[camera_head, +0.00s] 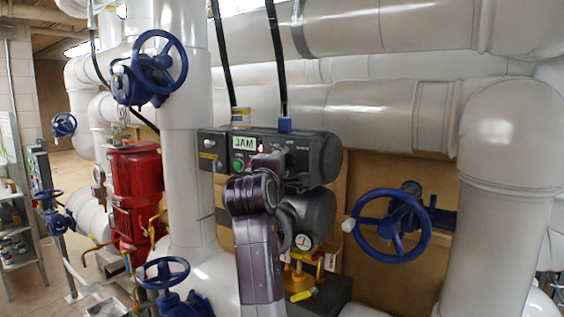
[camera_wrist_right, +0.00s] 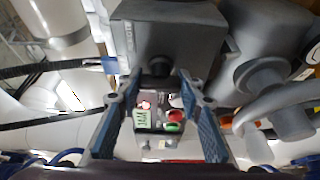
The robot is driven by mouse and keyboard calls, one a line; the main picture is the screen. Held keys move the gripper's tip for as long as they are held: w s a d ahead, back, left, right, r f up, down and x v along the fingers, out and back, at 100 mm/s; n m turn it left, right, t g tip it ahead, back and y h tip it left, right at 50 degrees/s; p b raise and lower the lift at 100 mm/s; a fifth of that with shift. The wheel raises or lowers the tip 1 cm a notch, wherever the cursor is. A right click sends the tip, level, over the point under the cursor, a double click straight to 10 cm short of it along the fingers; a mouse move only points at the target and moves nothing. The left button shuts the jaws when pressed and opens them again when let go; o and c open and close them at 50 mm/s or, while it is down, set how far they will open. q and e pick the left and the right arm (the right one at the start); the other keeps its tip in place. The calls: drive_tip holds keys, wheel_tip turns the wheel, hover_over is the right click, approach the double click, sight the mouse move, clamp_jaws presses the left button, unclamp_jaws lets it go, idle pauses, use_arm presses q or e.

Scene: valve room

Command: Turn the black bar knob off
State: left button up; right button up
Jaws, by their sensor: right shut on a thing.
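The dark grey control box (camera_head: 312,158) is mounted across the pipes in the middle of the head view. Its face carries a lit display (camera_head: 243,143) and a green button (camera_head: 238,165). My right arm reaches up in front of the box, and my right gripper (camera_head: 268,162) is at its face, hiding the black bar knob there. In the right wrist view the black bar knob (camera_wrist_right: 158,72) is between the fingertips of my right gripper (camera_wrist_right: 157,86), which is shut on it. The knob's exact angle is hard to tell. My left gripper is not in view.
A blue handwheel (camera_head: 388,225) is right of the box, and another (camera_head: 158,68) is at upper left. A red pump (camera_head: 135,195) stands left of a thick white vertical pipe (camera_head: 187,130). Black cables rise from the box. Open floor shows at far left.

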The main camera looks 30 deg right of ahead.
drive_tip(key=o, duration=1.2)
drive_tip(key=shift+c, duration=0.2)
drive_tip(key=v, duration=1.2)
